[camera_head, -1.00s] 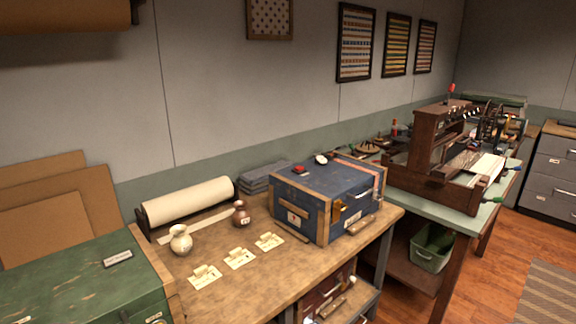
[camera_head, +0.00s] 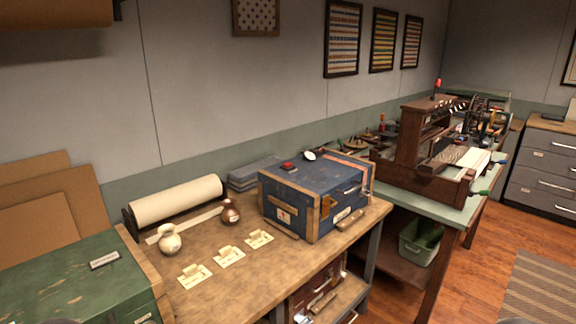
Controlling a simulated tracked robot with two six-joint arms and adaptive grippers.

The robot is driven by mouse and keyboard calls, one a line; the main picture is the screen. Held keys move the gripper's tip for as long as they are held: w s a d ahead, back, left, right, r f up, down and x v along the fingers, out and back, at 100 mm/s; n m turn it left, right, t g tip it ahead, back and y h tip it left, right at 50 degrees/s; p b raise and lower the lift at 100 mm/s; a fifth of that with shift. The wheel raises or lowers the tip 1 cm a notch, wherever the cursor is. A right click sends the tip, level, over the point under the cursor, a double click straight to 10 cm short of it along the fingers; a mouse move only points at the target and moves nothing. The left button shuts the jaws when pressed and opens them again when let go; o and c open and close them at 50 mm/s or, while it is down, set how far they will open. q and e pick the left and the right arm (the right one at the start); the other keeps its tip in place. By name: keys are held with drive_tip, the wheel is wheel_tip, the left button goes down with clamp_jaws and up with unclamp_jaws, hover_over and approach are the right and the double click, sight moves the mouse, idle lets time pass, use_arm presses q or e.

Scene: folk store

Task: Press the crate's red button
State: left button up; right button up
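The blue crate (camera_head: 335,187) with wooden corner trim stands closed on the wooden workbench, near its right end. A small red button (camera_head: 288,167) on a dark base sits on the crate's top, toward the left back edge. Nothing covers the button in this view. A small white round thing (camera_head: 310,155) is on the top to the right of the button. Neither of my grippers is in view. Small dark shapes show at the bottom edge, too cut off to tell what they are.
A green chest (camera_head: 75,283) is at the left. A wooden loom (camera_head: 425,160) stands on the table behind the crate, to the right.

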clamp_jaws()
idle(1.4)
